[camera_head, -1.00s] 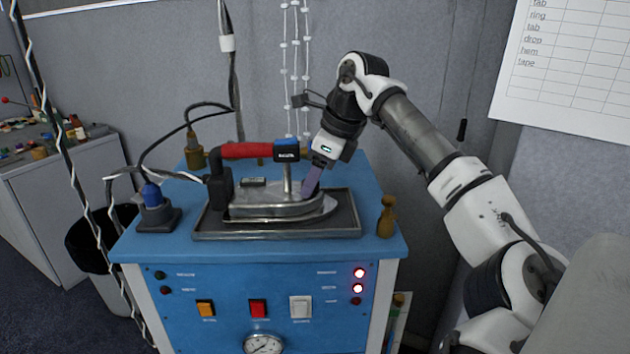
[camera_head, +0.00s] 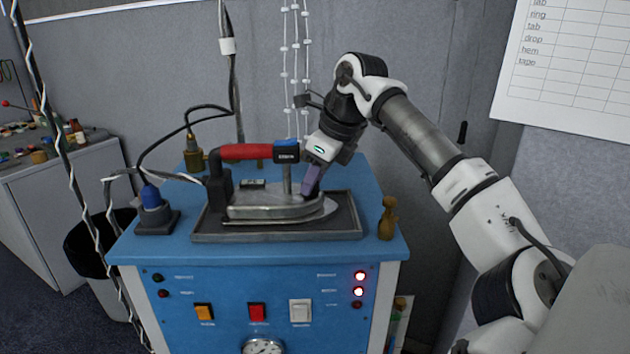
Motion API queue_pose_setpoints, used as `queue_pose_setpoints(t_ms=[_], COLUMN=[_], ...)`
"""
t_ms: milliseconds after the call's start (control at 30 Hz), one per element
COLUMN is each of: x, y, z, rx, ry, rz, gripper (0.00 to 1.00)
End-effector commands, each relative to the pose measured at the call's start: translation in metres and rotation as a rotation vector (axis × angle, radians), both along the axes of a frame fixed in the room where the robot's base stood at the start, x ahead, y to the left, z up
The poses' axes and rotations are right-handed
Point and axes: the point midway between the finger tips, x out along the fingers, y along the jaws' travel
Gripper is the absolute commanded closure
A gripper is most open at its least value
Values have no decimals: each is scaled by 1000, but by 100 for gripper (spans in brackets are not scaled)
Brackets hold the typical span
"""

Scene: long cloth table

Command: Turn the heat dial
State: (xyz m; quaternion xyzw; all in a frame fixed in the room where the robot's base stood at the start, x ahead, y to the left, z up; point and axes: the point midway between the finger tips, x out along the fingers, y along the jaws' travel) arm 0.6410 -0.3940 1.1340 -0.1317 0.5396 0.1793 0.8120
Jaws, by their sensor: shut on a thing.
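A steam iron (camera_head: 275,212) with a red handle (camera_head: 245,152) lies flat on a dark tray (camera_head: 345,222) on the blue worktop. My gripper (camera_head: 308,188) reaches down from the right to the iron's upper side, just right of its metal post (camera_head: 287,180). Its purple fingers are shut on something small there. This fits the heat dial, but the fingers hide it, so its setting cannot be read.
The blue cabinet (camera_head: 222,285) has switches, lit red lamps and a gauge (camera_head: 262,346) in front. A small brown bottle-shaped object (camera_head: 387,217) stands right of the tray. A blue-topped plug (camera_head: 152,197) stands left. Cables hang behind the handle.

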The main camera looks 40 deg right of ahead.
Motion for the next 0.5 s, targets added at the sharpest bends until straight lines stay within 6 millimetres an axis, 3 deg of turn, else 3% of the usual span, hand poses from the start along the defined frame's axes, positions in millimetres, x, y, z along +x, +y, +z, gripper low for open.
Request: queue_pose_setpoints(t_ms=[500], x=[-1], y=[4], z=[-2], rx=[-3], ry=[1], rz=[-380], gripper=[92])
